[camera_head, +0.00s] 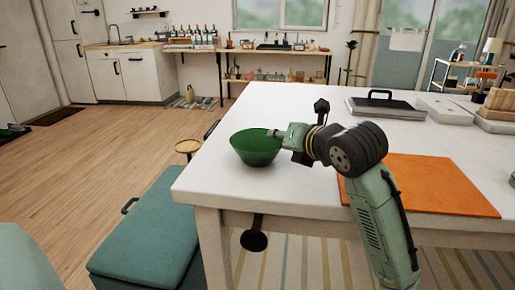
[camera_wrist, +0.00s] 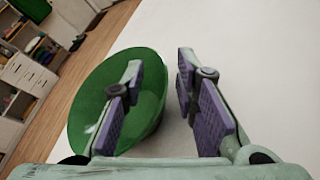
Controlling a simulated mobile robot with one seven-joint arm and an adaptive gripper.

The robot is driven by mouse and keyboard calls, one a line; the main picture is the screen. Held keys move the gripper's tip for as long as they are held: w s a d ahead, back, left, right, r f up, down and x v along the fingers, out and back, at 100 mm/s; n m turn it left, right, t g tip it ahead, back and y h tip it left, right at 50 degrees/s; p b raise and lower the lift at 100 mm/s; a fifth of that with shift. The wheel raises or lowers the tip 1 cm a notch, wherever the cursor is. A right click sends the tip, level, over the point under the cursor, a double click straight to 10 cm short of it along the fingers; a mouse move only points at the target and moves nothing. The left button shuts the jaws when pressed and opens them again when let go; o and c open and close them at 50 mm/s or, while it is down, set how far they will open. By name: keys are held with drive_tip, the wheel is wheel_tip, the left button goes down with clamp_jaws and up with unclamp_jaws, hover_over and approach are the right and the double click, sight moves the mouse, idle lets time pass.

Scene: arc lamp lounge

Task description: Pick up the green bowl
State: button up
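The green bowl (camera_head: 254,152) stands upright near the left corner of the white table (camera_head: 290,103). My gripper (camera_head: 279,137) is at the bowl's right side, level with its rim. In the wrist view my gripper (camera_wrist: 160,68) is open, its purple-padded fingers apart. The left finger overlaps the inside of the bowl (camera_wrist: 92,88). The right finger is over the white table outside it, with the bowl's near wall between the two. I cannot tell whether either finger touches the bowl.
An orange mat (camera_head: 440,184) lies right of my arm. A grey case with a black handle (camera_head: 385,107) and a stack of boards (camera_head: 497,110) stand farther back. A teal bench (camera_head: 150,232) is below the table's left edge. The table behind the bowl is clear.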

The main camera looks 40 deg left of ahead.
drive_tip(key=shift+w+a, duration=0.1)
drive_tip(key=shift+a, duration=0.1)
drive_tip(key=shift+c, duration=0.4)
clamp_jaws()
